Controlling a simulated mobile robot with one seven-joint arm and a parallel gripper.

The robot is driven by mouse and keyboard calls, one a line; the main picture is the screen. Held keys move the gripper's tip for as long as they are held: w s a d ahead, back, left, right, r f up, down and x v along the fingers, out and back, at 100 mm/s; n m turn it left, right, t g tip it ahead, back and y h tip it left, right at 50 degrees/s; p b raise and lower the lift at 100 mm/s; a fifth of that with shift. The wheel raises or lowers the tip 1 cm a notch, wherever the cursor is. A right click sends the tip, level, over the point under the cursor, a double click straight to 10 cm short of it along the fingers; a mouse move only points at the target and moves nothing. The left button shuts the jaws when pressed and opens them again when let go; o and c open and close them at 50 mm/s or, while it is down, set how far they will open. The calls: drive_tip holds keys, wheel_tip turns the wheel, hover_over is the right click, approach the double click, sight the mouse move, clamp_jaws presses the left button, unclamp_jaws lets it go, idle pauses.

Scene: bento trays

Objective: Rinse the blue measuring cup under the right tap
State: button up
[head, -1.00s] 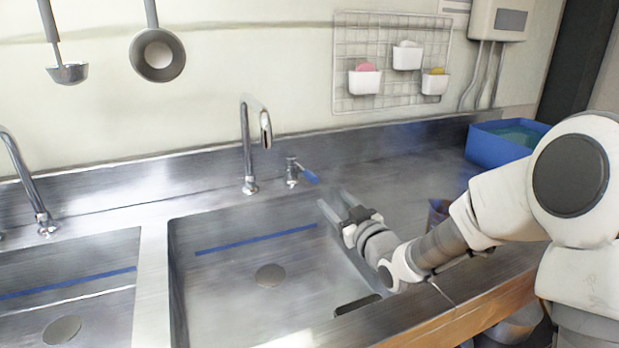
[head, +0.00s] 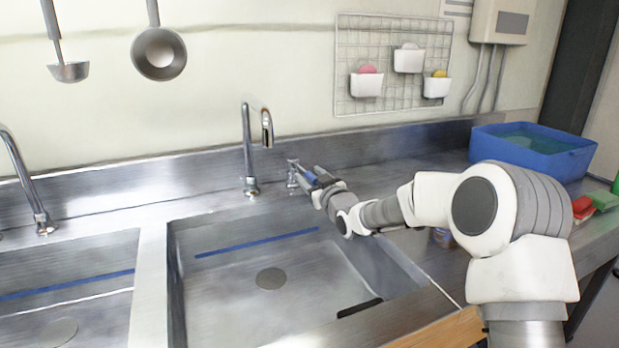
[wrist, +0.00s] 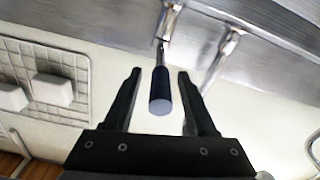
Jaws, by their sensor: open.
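The right tap (head: 247,150) stands behind the right sink, its spout curving over to the right. My gripper (head: 304,172) is open at this handle. A small bluish object (head: 443,238) shows under my arm on the right counter, mostly hidden. I cannot tell whether it is the blue measuring cup. No water shows at the spout.
The right sink (head: 215,300) is empty, with a drain and a blue stripe. Another sink (head: 95,250) and tap (head: 32,190) are at left. A blue tub (head: 535,150) holds greenish liquid at right, near red (head: 584,208) and green (head: 604,200) blocks.

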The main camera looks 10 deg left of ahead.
drive_tip(key=shift+w+a, duration=0.25)
clamp_jaws()
idle(1.4)
